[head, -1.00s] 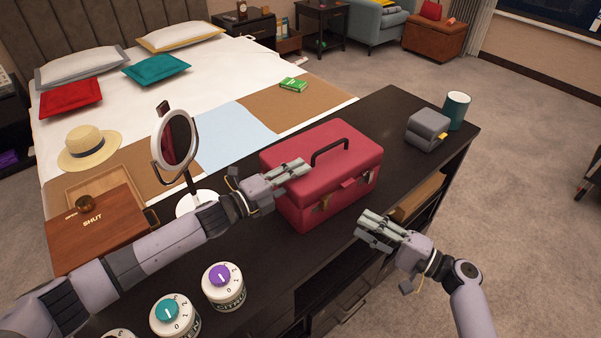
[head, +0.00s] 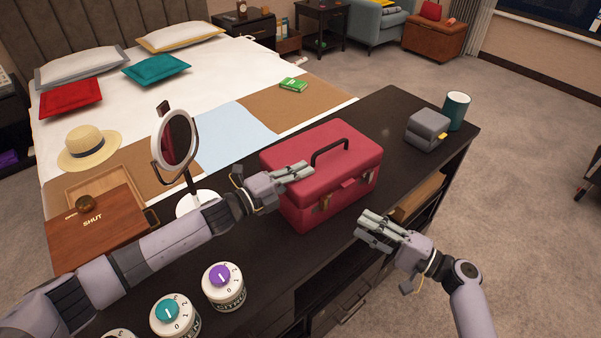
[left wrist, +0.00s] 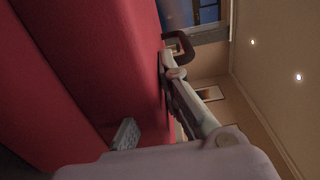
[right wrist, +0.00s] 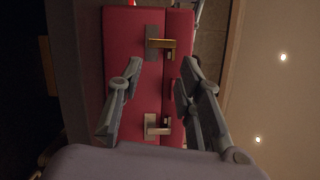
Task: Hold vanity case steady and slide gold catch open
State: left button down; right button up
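The red vanity case (head: 345,195) stands shut on the dark desk, its black handle (head: 330,150) on the lid. Its front has a gold catch (right wrist: 162,43) and a silver catch (right wrist: 152,128), both clear in the right wrist view; the gold one (head: 324,202) is on the left in the head view. My left gripper (head: 293,172) is at the lid's left end, its fingers apart; the left wrist view shows red surface close by, but contact is unclear. My right gripper (head: 380,228) is in front of the case, open and empty, apart from the catches.
A round mirror (head: 176,140) stands left of the case, behind my left arm. Labelled jars with dials (head: 223,284) stand at the near left. A grey box (head: 427,128) and green mug (head: 456,110) stand at the right. The desk between them and the case is clear.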

jog(key=shift+c, duration=0.2)
dwell(0.6)
jog(key=shift+c, duration=0.6)
jog(key=shift+a+f+m+t+h, duration=0.4)
jog(key=shift+a+t+h, duration=0.1)
jog(key=shift+a+t, duration=0.1)
jog(key=shift+c, duration=1.4)
jog(key=shift+a+f+m+t+h, duration=0.2)
jog(key=shift+m+t+h, duration=0.2)
jog(key=shift+t+h, duration=0.15)
jog(key=shift+c, duration=0.6)
jog(key=shift+a+f+m+t+h, duration=0.1)
jog(key=shift+m+t+h, duration=0.3)
jog(key=shift+t+h, duration=0.3)
jog(key=shift+c, duration=0.6)
jog(key=shift+s+m+t+h, duration=0.2)
jog(key=shift+m+t+h, duration=0.3)
jog(key=shift+t+h, duration=0.3)
grip_shut()
jog(key=shift+s+d+r+m+t+h, duration=0.15)
jog(key=shift+d+r+m+t+h, duration=0.2)
jog(key=shift+h, duration=0.35)
jog(key=shift+s+d+r+m+t+h, duration=0.2)
jog(key=shift+d+m+t+h, duration=0.25)
jog(key=shift+h, duration=0.3)
jog(key=shift+s+d+r+m+t+h, duration=0.1)
jog(key=shift+d+r+m+t+h, duration=0.25)
jog(key=shift+h, duration=0.35)
jog(key=shift+f, duration=0.1)
